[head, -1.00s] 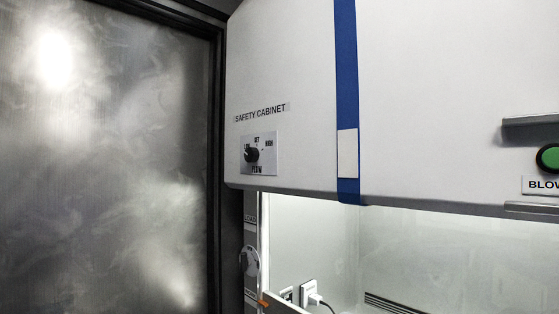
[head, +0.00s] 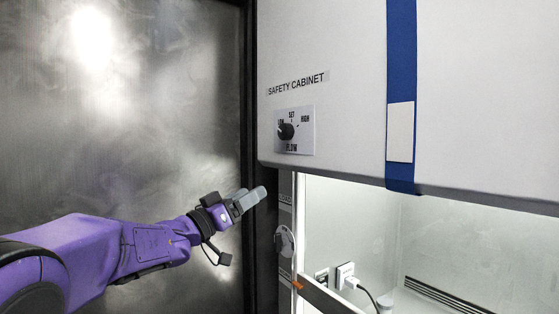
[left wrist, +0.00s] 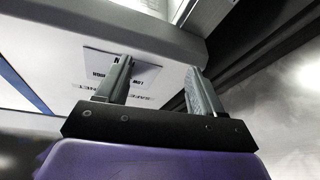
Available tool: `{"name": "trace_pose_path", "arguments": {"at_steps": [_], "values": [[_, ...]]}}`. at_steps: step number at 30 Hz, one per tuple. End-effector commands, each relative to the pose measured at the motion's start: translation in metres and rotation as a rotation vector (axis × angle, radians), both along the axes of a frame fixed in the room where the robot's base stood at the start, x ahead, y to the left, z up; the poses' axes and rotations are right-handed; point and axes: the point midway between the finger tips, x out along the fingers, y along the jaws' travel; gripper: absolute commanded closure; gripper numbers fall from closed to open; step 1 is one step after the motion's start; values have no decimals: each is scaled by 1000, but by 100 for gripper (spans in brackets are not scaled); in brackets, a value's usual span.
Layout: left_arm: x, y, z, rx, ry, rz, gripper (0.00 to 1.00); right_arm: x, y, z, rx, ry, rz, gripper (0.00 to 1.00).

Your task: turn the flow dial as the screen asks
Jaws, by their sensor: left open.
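The flow dial (head: 286,131) is a black knob on a white plate (head: 306,143) marked LOW, SET, HIGH and FLOW. It sits on the front of the white safety cabinet (head: 350,90), near its lower left corner. My left gripper (head: 254,198) is below and left of the dial, apart from it, empty. In the left wrist view its two grey fingers (left wrist: 158,84) stand apart, and part of the dial plate (left wrist: 146,72) shows behind them; the knob itself is hidden there. The dial's exact pointing is too small to tell. My right gripper is not in view. No screen shows.
A blue strip with a white label (head: 400,132) runs down the cabinet front. Below is the lit cabinet opening with a white plug (head: 345,276) and cable. A round grey fitting (head: 284,241) is on the post. A dark metallic panel (head: 150,120) stands at left.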

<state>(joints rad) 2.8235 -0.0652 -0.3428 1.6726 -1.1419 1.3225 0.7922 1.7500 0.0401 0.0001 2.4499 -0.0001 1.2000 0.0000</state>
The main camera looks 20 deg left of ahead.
Motion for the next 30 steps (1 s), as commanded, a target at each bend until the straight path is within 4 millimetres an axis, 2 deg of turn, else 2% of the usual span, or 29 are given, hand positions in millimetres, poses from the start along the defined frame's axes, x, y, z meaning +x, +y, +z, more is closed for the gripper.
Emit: {"name": "trace_pose_path", "arguments": {"at_steps": [1,3,6,10,16,21,30], "values": [[-14,-4,43,34,-57,-25,33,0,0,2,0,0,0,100],[-29,-7,79,70,-103,-50,33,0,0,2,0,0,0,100],[-39,-11,104,97,-130,-65,33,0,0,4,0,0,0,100],[-30,-19,116,103,-133,-68,33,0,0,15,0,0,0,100],[5,-45,135,101,-132,-68,33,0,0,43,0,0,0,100],[28,-61,144,102,-132,-66,33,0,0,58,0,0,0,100],[37,-68,144,100,-132,-66,33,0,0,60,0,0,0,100]]}}
